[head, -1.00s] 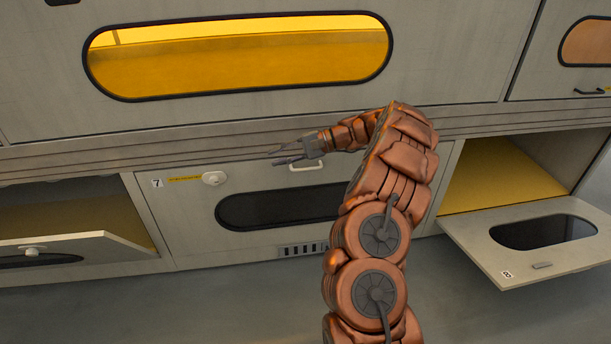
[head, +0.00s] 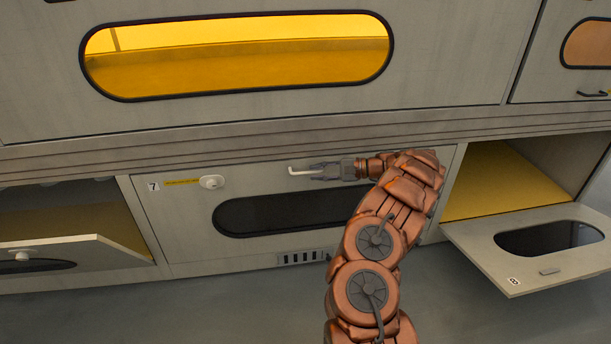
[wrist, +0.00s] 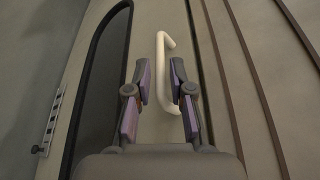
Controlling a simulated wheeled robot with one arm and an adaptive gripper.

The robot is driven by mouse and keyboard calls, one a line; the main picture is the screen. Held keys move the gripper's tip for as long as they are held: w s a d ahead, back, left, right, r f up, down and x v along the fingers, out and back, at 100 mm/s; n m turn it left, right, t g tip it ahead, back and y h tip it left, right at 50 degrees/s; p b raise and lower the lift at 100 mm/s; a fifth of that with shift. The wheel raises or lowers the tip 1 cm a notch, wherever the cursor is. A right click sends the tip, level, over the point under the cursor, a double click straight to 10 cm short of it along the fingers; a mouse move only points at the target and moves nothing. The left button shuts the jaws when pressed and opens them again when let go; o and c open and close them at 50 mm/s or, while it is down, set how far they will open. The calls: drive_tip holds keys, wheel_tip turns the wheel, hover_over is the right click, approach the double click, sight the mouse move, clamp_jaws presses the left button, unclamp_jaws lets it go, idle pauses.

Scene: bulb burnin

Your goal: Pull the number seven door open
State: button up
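The number seven door (head: 180,225) is a shut grey panel with a dark oval window, a "7" label (head: 153,186) and a round white latch (head: 211,182) at its upper left. Its white bar handle (head: 298,171) is near the top middle. My gripper (head: 316,170) is at the right end of this handle. In the wrist view the handle (wrist: 160,48) runs between the two fingertips of my open gripper (wrist: 160,72), with gaps showing beside it. I cannot tell how deep the handle sits between the fingers.
At the right, the number eight door (head: 490,258) hangs open, folded outward, before a yellow-floored compartment (head: 480,180). At the left another door (head: 95,250) is open. A large panel with an amber oval window (head: 240,55) is above. The floor (head: 230,305) in front is clear.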

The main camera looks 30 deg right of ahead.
sight(310, 172)
drive_tip(key=b+x, duration=0.1)
drive_tip(key=x, duration=0.3)
drive_tip(key=shift+a, duration=0.1)
clamp_jaws()
idle(0.4)
